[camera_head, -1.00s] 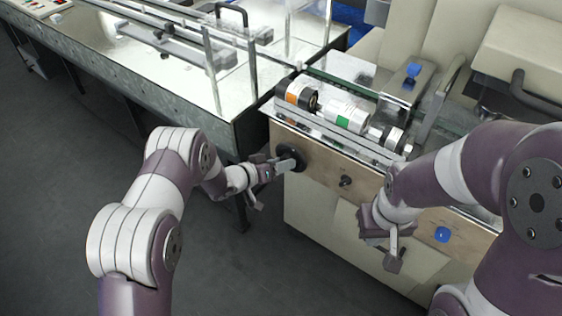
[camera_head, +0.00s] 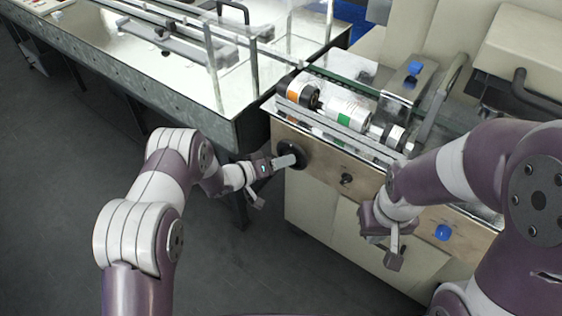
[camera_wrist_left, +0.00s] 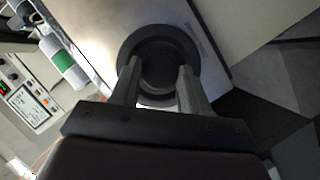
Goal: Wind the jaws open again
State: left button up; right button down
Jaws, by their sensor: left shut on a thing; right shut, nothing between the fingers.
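A black round handwheel (camera_head: 292,154) sits on the left end of the machine's wooden front panel. My left gripper (camera_head: 286,161) is at the handwheel and shut on it. In the left wrist view the handwheel (camera_wrist_left: 160,42) shows as a dark disc with a raised hub, and the two fingers of my left gripper (camera_wrist_left: 158,82) lie on either side of the hub. The jaws the task names cannot be told clearly in these views. My right gripper (camera_head: 394,258) is shut and empty, in front of the lower panel.
Rollers with orange and green bands (camera_head: 345,112) lie on top of the machine behind a metal rail. A small black knob (camera_head: 346,180) and a blue knob (camera_head: 443,232) are on the front panel. A metal conveyor table (camera_head: 180,97) stands at left. Floor at lower left is clear.

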pick_arm(q)
jog(key=o, duration=1.1)
jog(key=shift+c, duration=0.2)
jog(key=p+v, duration=0.1)
jog(key=v, duration=1.1)
jog(key=shift+s+a, duration=0.15)
jog(key=shift+a, duration=0.15)
